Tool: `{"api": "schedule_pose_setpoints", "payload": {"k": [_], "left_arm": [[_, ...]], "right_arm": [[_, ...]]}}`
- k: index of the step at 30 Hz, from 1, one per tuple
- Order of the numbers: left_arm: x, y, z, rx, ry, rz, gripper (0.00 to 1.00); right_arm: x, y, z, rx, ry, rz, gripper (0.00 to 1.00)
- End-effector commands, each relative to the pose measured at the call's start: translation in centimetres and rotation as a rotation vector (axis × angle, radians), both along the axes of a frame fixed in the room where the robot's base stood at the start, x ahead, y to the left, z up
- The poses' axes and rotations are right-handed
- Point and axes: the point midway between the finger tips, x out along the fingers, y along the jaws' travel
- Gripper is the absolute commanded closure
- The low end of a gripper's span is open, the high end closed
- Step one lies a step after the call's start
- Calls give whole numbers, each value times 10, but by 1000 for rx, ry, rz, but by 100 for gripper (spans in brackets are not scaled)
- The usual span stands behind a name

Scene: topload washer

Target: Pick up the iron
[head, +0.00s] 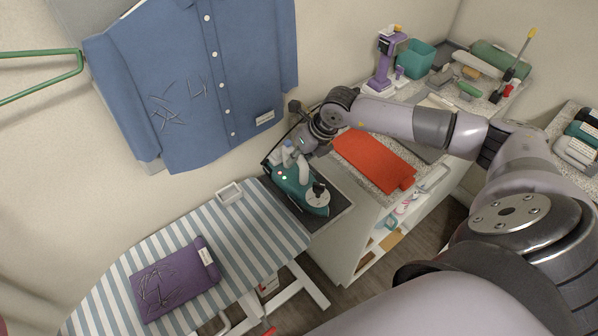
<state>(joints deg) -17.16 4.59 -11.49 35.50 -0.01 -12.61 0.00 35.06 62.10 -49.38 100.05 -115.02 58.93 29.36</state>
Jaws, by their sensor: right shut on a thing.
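The teal iron (293,190) is on the dark rest pad (342,204) at the right end of the striped ironing board (268,225). My right gripper (296,154) reaches down from above and is shut on the iron at its back, upper end. The fingers are partly hidden by the gripper body and the iron. I cannot tell whether the iron's base touches the pad. My left gripper is out of view.
A folded purple cloth (190,296) lies on the board, near a small white tray (229,194). A blue shirt (195,75) hangs on the wall behind. A red cloth (372,157) lies on the counter to the right, with a purple device (386,62) and a teal bin (416,59) behind it.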

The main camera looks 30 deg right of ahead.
Motion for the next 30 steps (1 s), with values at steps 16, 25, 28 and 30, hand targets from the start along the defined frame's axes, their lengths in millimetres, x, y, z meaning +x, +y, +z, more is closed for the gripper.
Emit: {"api": "schedule_pose_setpoints", "payload": {"k": [16, 25, 28, 30], "left_arm": [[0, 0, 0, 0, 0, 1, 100], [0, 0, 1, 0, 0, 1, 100], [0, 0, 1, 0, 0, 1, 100], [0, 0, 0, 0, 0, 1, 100]], "right_arm": [[0, 0, 0, 1, 0, -2, 100], [2, 0, 3, 2, -5, -3, 100], [2, 0, 3, 2, -5, -3, 100], [2, 0, 3, 2, -6, -2, 100]]}}
